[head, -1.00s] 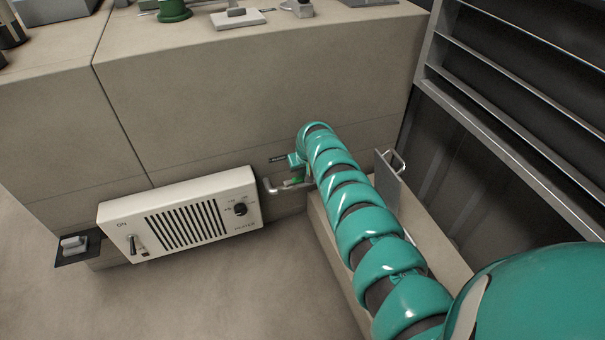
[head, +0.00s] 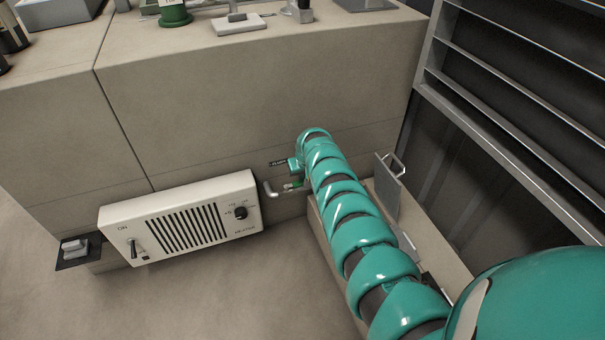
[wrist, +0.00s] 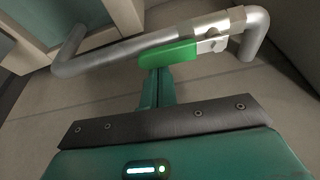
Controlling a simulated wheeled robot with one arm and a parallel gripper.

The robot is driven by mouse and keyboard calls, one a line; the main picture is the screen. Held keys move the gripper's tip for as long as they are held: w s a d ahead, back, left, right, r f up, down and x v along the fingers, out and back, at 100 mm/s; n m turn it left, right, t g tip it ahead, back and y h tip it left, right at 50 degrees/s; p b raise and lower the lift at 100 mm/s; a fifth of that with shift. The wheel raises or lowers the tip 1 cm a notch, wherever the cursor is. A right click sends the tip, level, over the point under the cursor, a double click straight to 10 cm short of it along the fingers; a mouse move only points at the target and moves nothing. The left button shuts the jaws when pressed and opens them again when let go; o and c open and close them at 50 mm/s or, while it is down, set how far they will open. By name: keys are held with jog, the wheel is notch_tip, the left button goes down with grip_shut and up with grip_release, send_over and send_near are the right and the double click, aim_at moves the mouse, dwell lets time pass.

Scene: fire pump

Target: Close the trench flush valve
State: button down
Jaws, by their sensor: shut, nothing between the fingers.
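The flush valve sits on a bent grey pipe (wrist: 100,58) low by the wall. Its silver body (wrist: 215,32) and green lever (wrist: 168,54) show in the wrist view, with the lever lying roughly along the pipe. In the head view, the green lever (head: 294,185) shows small beside my arm, partly hidden. My gripper (wrist: 158,76) is shut and empty. A small dark label (head: 278,163) is on the wall above the pipe.
A white heater box (head: 180,218) stands left of the pipe. A trench with a pale rim (head: 440,235) and an upright grey plate with a handle (head: 389,185) lie under and right of my arm. Dark louvres (head: 520,90) stand at the right. Floor at the lower left is clear.

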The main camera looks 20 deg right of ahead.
jog(key=shift+s+m+p, duration=0.2)
jog(key=shift+m+p, duration=0.1)
jog(key=shift+p, duration=0.1)
jog(key=s+m+h+p, duration=0.1)
jog(key=m+p, duration=0.1)
jog(key=p, duration=0.1)
jog(key=shift+s+r, duration=0.15)
jog(key=shift+r, duration=0.05)
jog(key=s+a+m+g+h+b, duration=0.2)
jog(key=s+m, duration=0.4)
jog(key=m, duration=0.7)
jog(key=shift+s+a+f+m+g+h+b, duration=0.2)
jog(key=shift+a+f+m+g+h+b, duration=0.15)
jog(key=shift+a+g+b, duration=0.55)
jog(key=shift+a+r, duration=0.1)
jog(key=shift+a, duration=0.45)
jog(key=shift+r, duration=0.15)
